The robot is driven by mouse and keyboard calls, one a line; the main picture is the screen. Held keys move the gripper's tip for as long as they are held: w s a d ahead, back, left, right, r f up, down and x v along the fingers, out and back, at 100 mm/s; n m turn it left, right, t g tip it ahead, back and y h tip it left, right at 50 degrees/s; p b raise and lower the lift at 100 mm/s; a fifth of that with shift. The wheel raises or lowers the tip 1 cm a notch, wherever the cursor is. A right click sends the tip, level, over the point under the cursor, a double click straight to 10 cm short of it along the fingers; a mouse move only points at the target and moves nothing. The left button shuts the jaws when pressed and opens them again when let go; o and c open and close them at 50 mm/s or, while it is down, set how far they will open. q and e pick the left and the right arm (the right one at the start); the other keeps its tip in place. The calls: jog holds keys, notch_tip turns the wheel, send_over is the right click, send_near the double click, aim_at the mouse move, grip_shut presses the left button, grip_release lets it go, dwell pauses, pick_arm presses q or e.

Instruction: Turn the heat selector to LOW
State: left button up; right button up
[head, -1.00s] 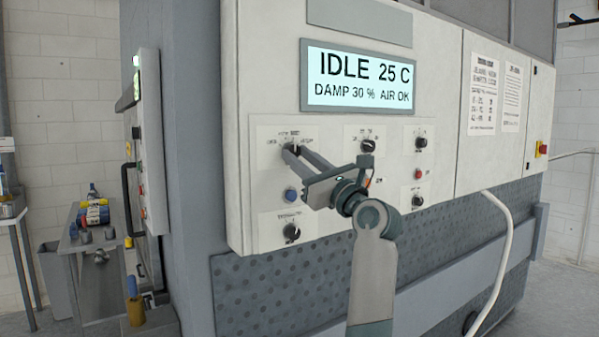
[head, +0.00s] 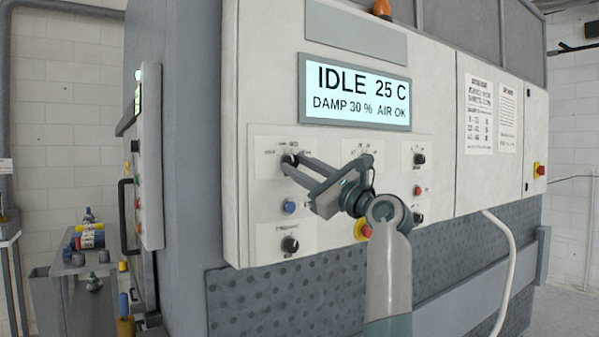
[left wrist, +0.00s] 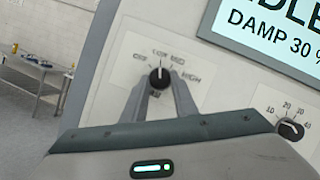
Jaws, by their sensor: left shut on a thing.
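The heat selector (head: 289,160) is a round black knob on a white label plate at the panel's upper left. In the left wrist view, the knob (left wrist: 158,78) has words around it that seem to read OFF, LOW, MED and HIGH. Its white mark points nearly straight up, roughly at LOW; the exact alignment is hard to tell. My left gripper (head: 292,165) is shut on the knob, one finger on each side. The fingers (left wrist: 158,90) hide the knob's lower edge. My right gripper is not in view.
The display (head: 358,92) reads IDLE 25 C. A blue button (head: 289,207) and another black knob (head: 290,245) sit below the selector. A red and yellow button (head: 362,230) is just below my left wrist. A white hose (head: 510,265) hangs at right.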

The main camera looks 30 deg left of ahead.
pick_arm(q)
jog(key=o, duration=1.1)
jog(key=shift+c, duration=0.2)
jog(key=shift+d+f, duration=0.2)
jog(key=shift+d, duration=0.15)
jog(key=b+v, duration=0.4)
jog(key=v, duration=1.2)
jog(key=shift+d, duration=0.3)
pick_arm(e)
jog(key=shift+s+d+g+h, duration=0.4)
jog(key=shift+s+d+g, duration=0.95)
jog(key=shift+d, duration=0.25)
pick_arm(q)
jog(key=shift+s, duration=0.1)
